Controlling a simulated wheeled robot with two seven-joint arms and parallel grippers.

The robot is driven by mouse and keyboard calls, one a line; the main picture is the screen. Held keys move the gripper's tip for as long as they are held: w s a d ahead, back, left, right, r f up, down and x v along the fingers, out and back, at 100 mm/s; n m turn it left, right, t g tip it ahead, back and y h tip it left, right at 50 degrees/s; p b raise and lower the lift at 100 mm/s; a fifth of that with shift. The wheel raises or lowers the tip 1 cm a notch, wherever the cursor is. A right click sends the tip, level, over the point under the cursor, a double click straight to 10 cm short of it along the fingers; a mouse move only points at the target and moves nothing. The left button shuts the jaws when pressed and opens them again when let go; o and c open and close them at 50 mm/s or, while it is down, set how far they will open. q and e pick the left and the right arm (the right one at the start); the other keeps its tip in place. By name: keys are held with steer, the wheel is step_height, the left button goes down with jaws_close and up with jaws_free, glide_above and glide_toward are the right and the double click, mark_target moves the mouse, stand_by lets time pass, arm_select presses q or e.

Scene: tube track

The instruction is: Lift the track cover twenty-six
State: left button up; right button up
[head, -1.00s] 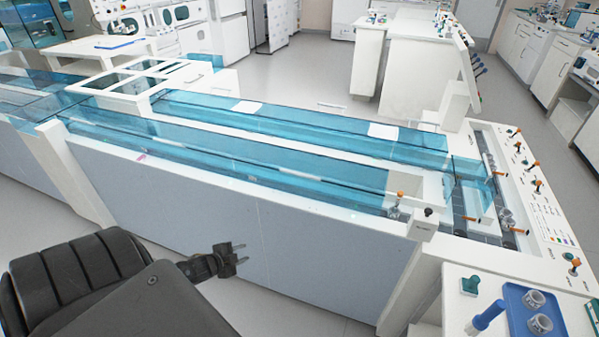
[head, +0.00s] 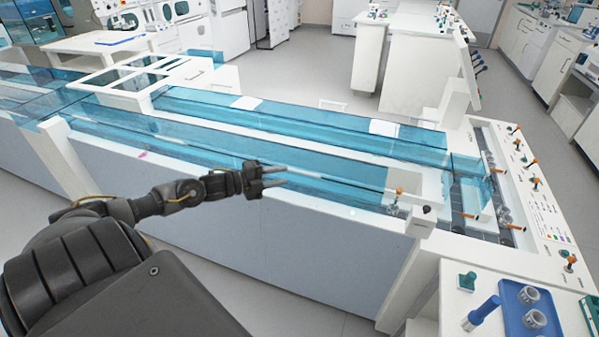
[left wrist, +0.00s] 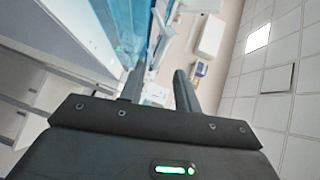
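Clear blue track covers lie along the long white track bench: a front one (head: 340,170) and a back one (head: 300,121). No number is readable, so I cannot tell which is cover twenty-six. My left gripper (head: 281,176) is raised at the front side of the bench, pointing right, and overlaps the front cover in the head view. I see no contact with it. Its two fingers stand apart with nothing between them, as the left wrist view (left wrist: 158,78) also shows. Blue cover material (left wrist: 125,25) shows beyond the fingers there. My right gripper is not in view.
A side table at lower right holds a blue tray (head: 508,318) with metal parts. A control panel (head: 545,205) with orange knobs lies at far right.

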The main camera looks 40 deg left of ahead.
mark_target(300, 171)
arm_select(q)
steer(key=p+x, duration=0.1)
steer(key=x, duration=0.6)
steer(key=shift+w+d+f, duration=0.1)
steer(key=shift+w+d, duration=0.05)
steer(key=shift+w, duration=0.05)
steer(key=shift+c, duration=0.2)
jaws_close()
